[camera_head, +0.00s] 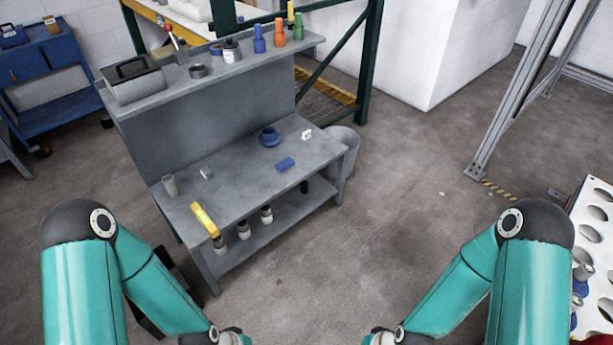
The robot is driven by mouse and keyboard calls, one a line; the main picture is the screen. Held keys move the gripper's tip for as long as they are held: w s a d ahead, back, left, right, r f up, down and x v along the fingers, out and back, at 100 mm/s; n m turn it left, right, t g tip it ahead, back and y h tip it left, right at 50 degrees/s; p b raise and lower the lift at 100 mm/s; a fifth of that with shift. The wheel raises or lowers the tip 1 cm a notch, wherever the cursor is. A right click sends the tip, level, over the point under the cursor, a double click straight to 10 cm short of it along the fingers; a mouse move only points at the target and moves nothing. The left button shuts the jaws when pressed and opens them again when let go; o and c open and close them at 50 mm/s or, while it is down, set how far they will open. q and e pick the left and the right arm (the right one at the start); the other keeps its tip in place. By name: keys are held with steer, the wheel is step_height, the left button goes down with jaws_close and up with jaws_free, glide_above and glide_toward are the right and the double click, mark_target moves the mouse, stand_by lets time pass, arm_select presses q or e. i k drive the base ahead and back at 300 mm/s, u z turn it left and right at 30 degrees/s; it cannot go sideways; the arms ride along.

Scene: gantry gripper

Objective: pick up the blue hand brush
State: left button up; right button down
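A small blue block-shaped item (286,164), which looks like the blue hand brush, lies flat on the grey workbench (240,180), toward its right front edge. Its bristles cannot be made out at this size. My two teal arms come in from the lower left and lower right. Their wrists reach the bottom edge of the view, and both grippers are cut off below it. Neither visible arm part touches the bench or the blue item.
A blue round item (269,137), a white item (306,134), a grey cup (170,185) and a yellow item (205,220) share the bench. Its raised shelf (260,62) holds bottles and a grey box (134,79). A bin (346,143) stands behind right. Floor right of the bench is open.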

mark_target(285, 166)
steer(key=u, duration=0.2)
steer(key=i, duration=0.8)
steer(key=z, duration=0.2)
steer(key=k, duration=0.9)
steer(key=u, duration=0.35)
steer(key=i, duration=1)
steer(key=z, duration=1.9)
